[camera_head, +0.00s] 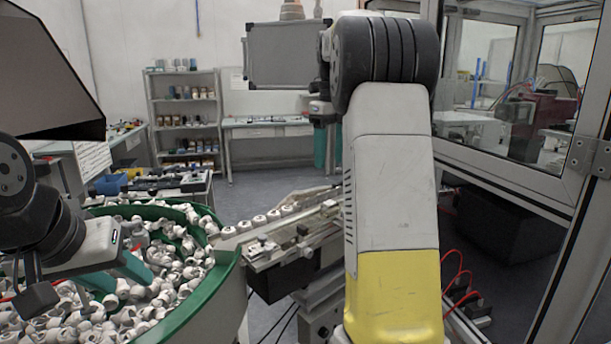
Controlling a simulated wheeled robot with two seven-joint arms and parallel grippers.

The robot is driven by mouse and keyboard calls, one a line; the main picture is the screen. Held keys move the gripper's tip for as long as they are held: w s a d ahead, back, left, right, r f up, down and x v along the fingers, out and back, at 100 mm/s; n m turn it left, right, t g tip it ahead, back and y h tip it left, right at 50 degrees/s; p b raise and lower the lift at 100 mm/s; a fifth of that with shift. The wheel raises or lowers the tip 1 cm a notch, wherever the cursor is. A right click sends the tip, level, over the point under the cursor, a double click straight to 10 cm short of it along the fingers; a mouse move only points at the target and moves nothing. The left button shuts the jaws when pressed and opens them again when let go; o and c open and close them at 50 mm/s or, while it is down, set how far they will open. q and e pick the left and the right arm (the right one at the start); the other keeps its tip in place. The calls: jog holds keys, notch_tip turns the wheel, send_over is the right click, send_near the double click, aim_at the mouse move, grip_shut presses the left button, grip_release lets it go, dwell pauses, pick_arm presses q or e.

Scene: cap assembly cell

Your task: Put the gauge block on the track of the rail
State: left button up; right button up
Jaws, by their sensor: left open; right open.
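The rail (262,262) runs from the green bowl's edge toward the middle, with several small white-topped pieces along its track. I cannot tell the gauge block apart from the small parts on and around the rail. My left gripper (122,279) is open over the caps in the bowl, left of the rail. My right gripper (329,150) is open, hanging beyond and above the rail near the raised arm. My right arm (392,190) hides the rail's right end and whatever lies behind it.
The green-rimmed bowl (212,285), full of white caps (165,300), fills the lower left. A glazed metal-framed enclosure (545,160) stands at the right with red cables (456,270) at its foot. Shelves (186,115) and a bench (268,128) stand at the back. The floor between is clear.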

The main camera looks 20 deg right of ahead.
jog(key=s+a+f+n+t, duration=0.2)
jog(key=s+a+f+n, duration=0.1)
jog(key=s+n, duration=0.5)
jog(key=s+a+f+n+t+y, duration=0.1)
jog(key=s+a+n, duration=0.5)
jog(key=n, duration=0.6)
jog(key=s+a+f+n+t+y, duration=0.1)
jog(key=s+a+f+n+t, duration=0.2)
jog(key=s+n, duration=0.7)
notch_tip(320, 180, down, 2)
jog(key=shift+s+a+f+n, duration=0.1)
jog(key=shift+s+a+n, duration=0.15)
jog(key=shift+a+n, duration=0.4)
